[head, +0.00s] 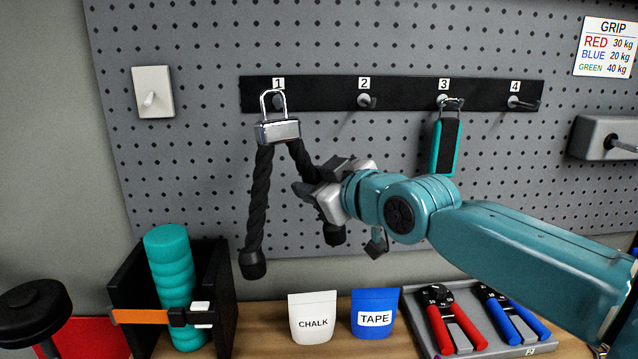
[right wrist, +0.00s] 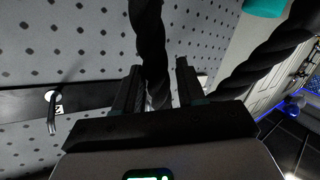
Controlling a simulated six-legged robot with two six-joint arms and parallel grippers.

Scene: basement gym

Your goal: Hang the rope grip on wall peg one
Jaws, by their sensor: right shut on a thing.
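The rope grip (head: 256,205) is a black twisted rope with two strands, rubber ends and a silver metal shackle on top. My right gripper (head: 318,190) is shut on its right strand, and the rope hangs upright in front of the pegboard. The strand also shows between the fingers (right wrist: 158,90) in the right wrist view (right wrist: 150,50). The shackle's loop overlaps wall peg one (head: 279,101), below the label 1. I cannot tell whether the loop is around the peg or in front of it. My left gripper is not in view.
Peg two (head: 366,101) and peg four (head: 515,102) are bare. A teal-and-black handle (head: 445,145) hangs on peg three. Below stand a teal roller (head: 170,265) in a black holder, a chalk bag (head: 312,318), a tape bag (head: 375,312) and a grey tray (head: 412,300) with hand grips.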

